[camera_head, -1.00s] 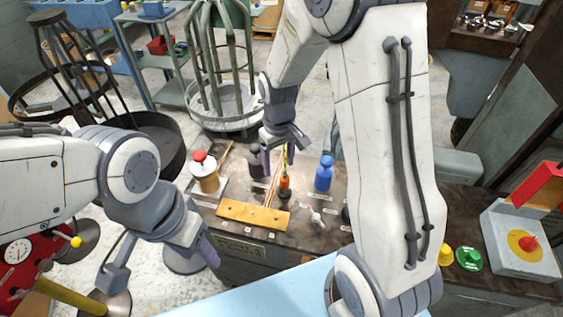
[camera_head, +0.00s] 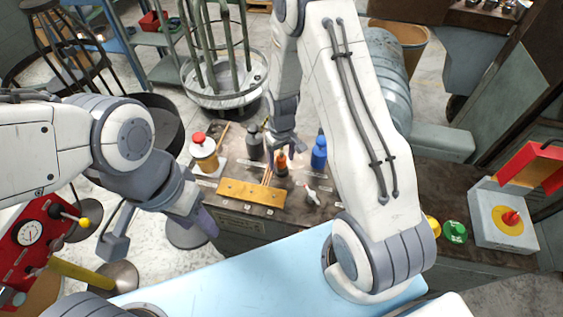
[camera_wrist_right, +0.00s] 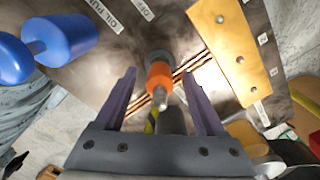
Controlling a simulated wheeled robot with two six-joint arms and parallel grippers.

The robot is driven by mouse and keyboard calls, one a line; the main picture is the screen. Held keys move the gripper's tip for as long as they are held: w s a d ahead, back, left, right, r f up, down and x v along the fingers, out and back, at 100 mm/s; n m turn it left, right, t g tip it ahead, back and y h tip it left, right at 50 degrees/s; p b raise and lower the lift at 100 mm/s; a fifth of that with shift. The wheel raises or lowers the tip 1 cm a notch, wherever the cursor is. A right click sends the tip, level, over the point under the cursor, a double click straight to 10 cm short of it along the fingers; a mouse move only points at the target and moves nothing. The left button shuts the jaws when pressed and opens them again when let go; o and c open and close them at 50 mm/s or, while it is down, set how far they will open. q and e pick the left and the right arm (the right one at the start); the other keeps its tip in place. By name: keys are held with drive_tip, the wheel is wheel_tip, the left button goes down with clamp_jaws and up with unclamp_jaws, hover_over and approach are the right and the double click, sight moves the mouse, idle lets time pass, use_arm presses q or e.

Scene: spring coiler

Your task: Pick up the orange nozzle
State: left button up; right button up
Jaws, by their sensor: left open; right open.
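The orange nozzle (camera_head: 281,162) stands on the dark bench top, with a dark base below its orange collar. In the right wrist view the nozzle (camera_wrist_right: 159,76) lies between the spread fingers of my right gripper (camera_wrist_right: 159,98), its tip pointing toward the palm. My right gripper (camera_head: 283,150) is open and sits around or just above the nozzle in the head view; I cannot tell whether a finger touches it. My left gripper (camera_head: 160,240) is open and empty, left of and in front of the bench.
A blue bottle (camera_head: 319,152), a grey bottle (camera_head: 254,143) and a red-capped container (camera_head: 203,153) stand close around the nozzle. A yellow plate (camera_head: 250,193) lies in front. Thin copper rods (camera_wrist_right: 190,66) lie beside the nozzle. A red-buttoned box (camera_head: 503,222) stands at right.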

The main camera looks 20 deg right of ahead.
sight(281, 156)
drive_tip(key=shift+f, duration=0.35)
clamp_jaws()
drive_tip(key=shift+r, duration=0.15)
drive_tip(key=shift+w+r, duration=0.1)
drive_tip(key=shift+r, duration=0.5)
wheel_tip(281, 156, up, 3)
drive_tip(key=shift+f+b, duration=0.15)
drive_tip(key=shift+b, duration=0.45)
drive_tip(key=s+d+r+b, duration=0.2)
drive_tip(key=s+d+r, duration=0.5)
drive_tip(key=s+d, duration=0.1)
drive_tip(key=shift+s, duration=0.3)
